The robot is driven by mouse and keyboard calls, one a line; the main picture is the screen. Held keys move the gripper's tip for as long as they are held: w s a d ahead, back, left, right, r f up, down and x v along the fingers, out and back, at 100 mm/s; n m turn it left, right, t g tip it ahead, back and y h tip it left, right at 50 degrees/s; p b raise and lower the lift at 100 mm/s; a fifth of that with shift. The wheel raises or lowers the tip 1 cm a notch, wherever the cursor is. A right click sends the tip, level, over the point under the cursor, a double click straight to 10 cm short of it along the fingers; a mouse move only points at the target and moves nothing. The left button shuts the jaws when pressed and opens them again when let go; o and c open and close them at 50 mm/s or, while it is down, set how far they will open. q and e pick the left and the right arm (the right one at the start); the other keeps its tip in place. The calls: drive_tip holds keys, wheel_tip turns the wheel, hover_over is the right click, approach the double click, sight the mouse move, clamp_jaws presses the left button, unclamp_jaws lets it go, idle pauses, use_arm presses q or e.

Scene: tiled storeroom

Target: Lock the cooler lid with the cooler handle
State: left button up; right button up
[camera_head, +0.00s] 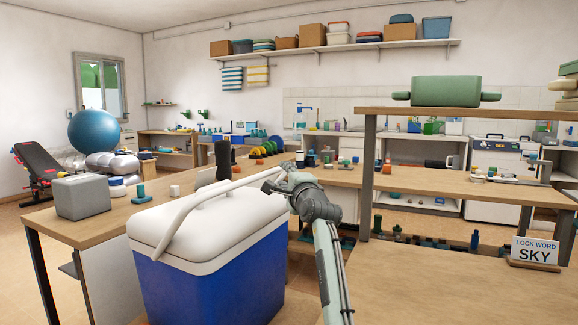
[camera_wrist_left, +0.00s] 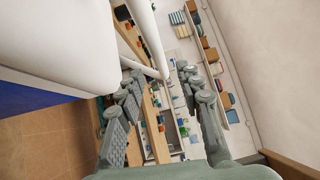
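The cooler (camera_head: 215,285) is a blue box with a white lid (camera_head: 228,218), and the lid looks shut. Its white handle (camera_head: 183,220) rises from the near left side and its bar runs back right above the lid. My left gripper (camera_head: 272,182) is at the far right end of the handle, beside the lid. In the left wrist view my left gripper (camera_wrist_left: 160,95) has its fingers wide apart. The corner of the handle (camera_wrist_left: 150,38) shows between the fingertips; contact cannot be told. The cooler's lid (camera_wrist_left: 55,40) fills the upper left there. My right gripper is not in view.
A grey box (camera_head: 82,197) and small items stand on the table left of the cooler. A "LOCK WORD SKY" sign (camera_head: 535,250) is on the bare right tabletop (camera_head: 430,285).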

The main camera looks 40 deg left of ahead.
sight(279, 169)
use_arm(q)
drive_tip(key=shift+w+a+r, duration=0.1)
drive_tip(key=shift+w+a, duration=0.05)
drive_tip(key=shift+w, duration=0.1)
drive_tip(key=shift+w+a+r, duration=0.1)
drive_tip(key=shift+w+a, duration=0.05)
drive_tip(key=shift+a, duration=0.15)
drive_tip(key=x, duration=0.6)
drive_tip(key=shift+w+a, duration=0.1)
drive_tip(key=shift+a, duration=0.2)
drive_tip(key=shift+c, duration=0.6)
clamp_jaws()
drive_tip(key=shift+r, duration=0.1)
